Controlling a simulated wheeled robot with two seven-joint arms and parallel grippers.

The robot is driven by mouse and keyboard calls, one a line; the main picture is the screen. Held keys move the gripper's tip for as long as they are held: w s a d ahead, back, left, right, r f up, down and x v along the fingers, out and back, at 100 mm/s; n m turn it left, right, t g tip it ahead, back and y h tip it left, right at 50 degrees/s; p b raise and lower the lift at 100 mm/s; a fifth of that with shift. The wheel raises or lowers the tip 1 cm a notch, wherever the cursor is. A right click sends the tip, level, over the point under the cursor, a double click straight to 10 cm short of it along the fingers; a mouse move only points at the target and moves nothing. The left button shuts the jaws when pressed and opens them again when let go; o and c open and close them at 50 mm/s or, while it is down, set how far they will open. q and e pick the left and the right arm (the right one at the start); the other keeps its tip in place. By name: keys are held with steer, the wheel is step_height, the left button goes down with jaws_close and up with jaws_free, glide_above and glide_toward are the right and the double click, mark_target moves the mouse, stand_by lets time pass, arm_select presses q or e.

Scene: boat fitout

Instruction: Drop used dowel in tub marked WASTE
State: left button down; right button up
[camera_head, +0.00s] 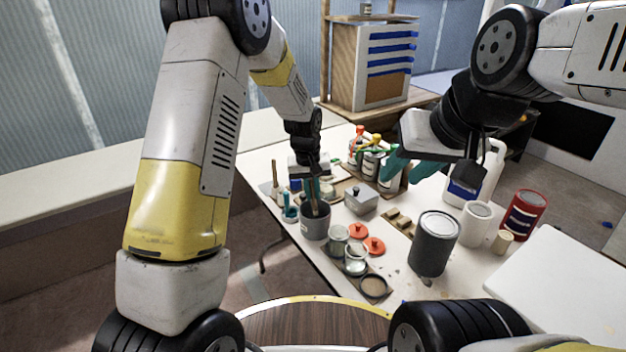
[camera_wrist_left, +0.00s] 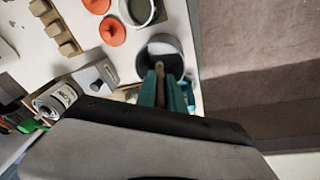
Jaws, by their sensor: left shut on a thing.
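My left gripper (camera_head: 313,188) is shut on a thin brown dowel (camera_wrist_left: 160,82), which shows between the teal fingers (camera_wrist_left: 168,95) in the left wrist view. The gripper is directly above a dark grey tub (camera_head: 314,228), and the dowel's lower end is at or inside its open mouth.
Beside the tub stand a grey lidded box (camera_head: 361,200), open tins, red lids (camera_head: 374,246) and a large dark can (camera_head: 434,245). Bottles (camera_head: 357,143) stand behind. A white jug, a white can and a red can (camera_head: 525,213) are at the right.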

arm_select(q)
steer(key=c, duration=1.4)
jaws_free()
steer(key=shift+o, duration=0.2)
steer(key=v, duration=0.7)
steer(key=shift+r, duration=0.45)
